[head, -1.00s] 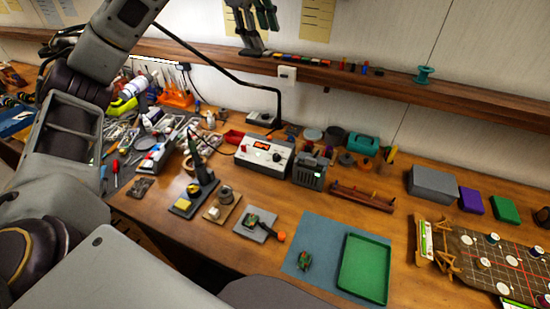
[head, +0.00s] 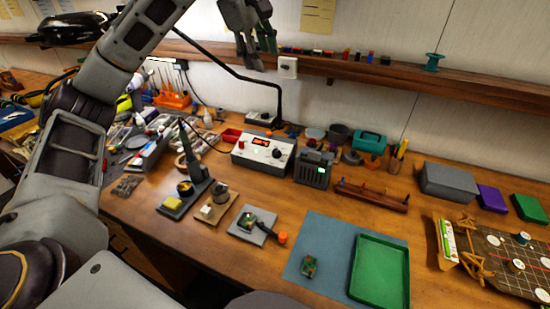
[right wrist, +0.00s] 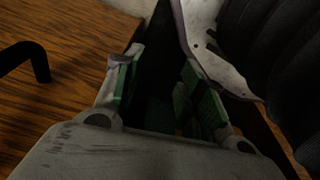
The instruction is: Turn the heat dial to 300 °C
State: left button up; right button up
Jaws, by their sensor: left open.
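A white control box (head: 264,149) with a lit red display stands at the back of the bench. A dark round dial (head: 277,153) sits on its front face, right of the display; its setting is too small to read. My left gripper (head: 256,58) is open and empty, high above and behind the box in the picture, in front of the wall shelf. It is well apart from the dial. My right gripper (right wrist: 160,95) shows only in the right wrist view, with its green-padded fingers apart and nothing clear between them.
A black cable arm (head: 270,80) rises behind the box. A blue mat (head: 320,237) and green tray (head: 379,270) lie in front.

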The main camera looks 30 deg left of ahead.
pick_arm(q)
notch_tip(320, 180, down, 9)
jog(key=b, duration=2)
send_near(276, 152)
jog(key=shift+v, duration=2.45)
pick_arm(e)
jog(key=w+a+r, duration=0.2)
jog(key=w+r, duration=0.1)
jog(key=r, duration=0.4)
jog(key=w+a+r+t+y, duration=0.1)
jog(key=w+r, duration=0.3)
jog(key=r, duration=0.4)
jog(key=shift+w+a+r, duration=0.2)
jog(key=shift+a, duration=0.35)
pick_arm(q)
jog(key=shift+f, duration=0.1)
jog(key=b+x, duration=0.3)
jog(key=x, duration=0.9)
jog(key=shift+b, duration=0.35)
jog(key=shift+x, duration=0.8)
pick_arm(e)
notch_tip(276, 152, down, 6)
jog(key=w+a+t+y, duration=0.1)
jog(key=a, duration=0.1)
jog(key=shift+a+f+t, duration=0.2)
jog(key=shift+t, duration=0.1)
